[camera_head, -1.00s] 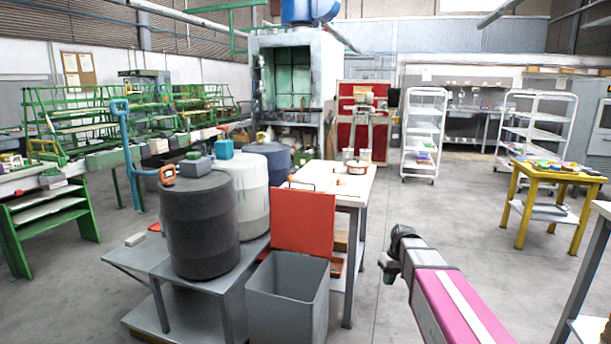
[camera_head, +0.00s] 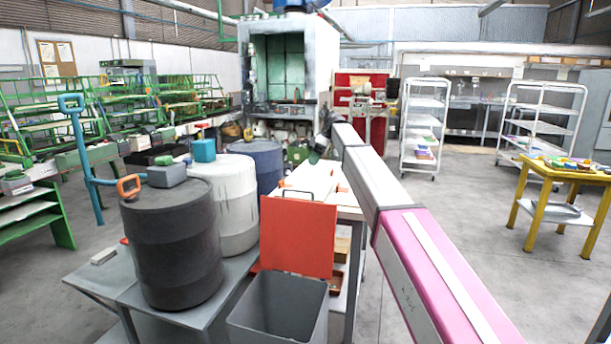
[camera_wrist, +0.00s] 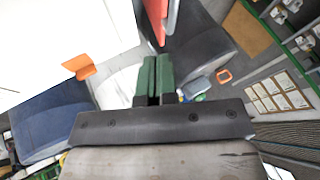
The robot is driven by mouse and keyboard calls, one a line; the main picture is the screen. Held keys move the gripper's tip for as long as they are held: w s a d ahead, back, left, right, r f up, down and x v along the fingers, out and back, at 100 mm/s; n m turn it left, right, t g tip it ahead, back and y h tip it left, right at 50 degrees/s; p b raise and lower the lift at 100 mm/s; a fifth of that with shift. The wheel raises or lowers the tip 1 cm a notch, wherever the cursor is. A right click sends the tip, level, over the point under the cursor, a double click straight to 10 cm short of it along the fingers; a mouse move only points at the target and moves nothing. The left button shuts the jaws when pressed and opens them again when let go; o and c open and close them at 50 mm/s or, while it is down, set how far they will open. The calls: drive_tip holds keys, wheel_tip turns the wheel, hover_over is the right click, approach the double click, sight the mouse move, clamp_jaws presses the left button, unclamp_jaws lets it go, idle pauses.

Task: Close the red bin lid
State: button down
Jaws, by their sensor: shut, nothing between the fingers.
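The red lid (camera_head: 298,236) stands upright at the back edge of the grey bin (camera_head: 280,310), which is open at the top. In the wrist view a narrow red strip at the top, apparently the lid (camera_wrist: 168,18), is seen nearly edge-on. My gripper (camera_head: 313,157) is beyond and above the lid, over the white table, apart from the lid. In the wrist view the green fingers of my gripper (camera_wrist: 153,62) are together and empty, pointing toward the red strip. The bin's lower part is cut off by the frame.
A dark barrel (camera_head: 172,245), a white barrel (camera_head: 232,205) and a blue barrel (camera_head: 263,165) stand left of the bin. The white table (camera_head: 300,180) is behind the lid. A yellow table (camera_head: 570,178) stands at right. Floor between is clear.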

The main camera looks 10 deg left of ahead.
sight(300, 190)
drive_tip(key=s+a+f, duration=0.1)
drive_tip(key=s+f, duration=0.1)
drive_tip(key=s+a+f, duration=0.1)
drive_tip(key=s+f, duration=0.1)
drive_tip(key=f, duration=0.1)
drive_tip(key=s+a+f, duration=0.1)
drive_tip(key=s+f, duration=0.2)
drive_tip(key=shift+s+a+f, duration=0.1)
drive_tip(key=shift+a, duration=0.2)
drive_tip(key=shift+s+a, duration=0.1)
drive_tip(key=shift+s, duration=0.35)
